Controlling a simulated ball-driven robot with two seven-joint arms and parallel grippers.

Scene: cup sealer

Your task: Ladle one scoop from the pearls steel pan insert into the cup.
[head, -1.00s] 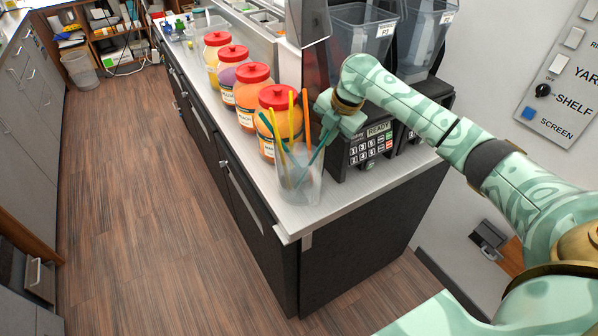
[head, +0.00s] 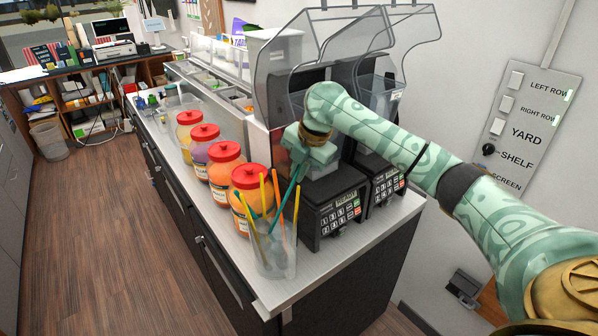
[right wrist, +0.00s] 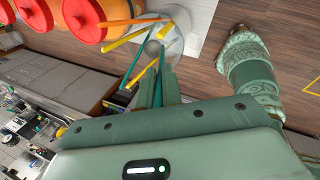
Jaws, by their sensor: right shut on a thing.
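My right gripper (head: 306,160) is above the clear holder (head: 282,262) at the counter's near corner, pointing down. It is shut on the teal handle (head: 288,200), which slants down into the holder. In the right wrist view the teal handle (right wrist: 158,88) is between the fingers, and a grey round shape (right wrist: 152,48) shows near its far end. Yellow and orange sticks stand in the same holder. Steel pan inserts (head: 208,84) sit farther back along the counter; I cannot tell which holds pearls. I cannot make out the cup. My left gripper is not in view.
Several red-lidded jars (head: 222,172) line the counter behind the holder. A black keypad machine (head: 335,212) with clear hoppers stands close right of the gripper. A switch panel (head: 520,130) is on the wall. The floor (head: 100,240) at left is clear.

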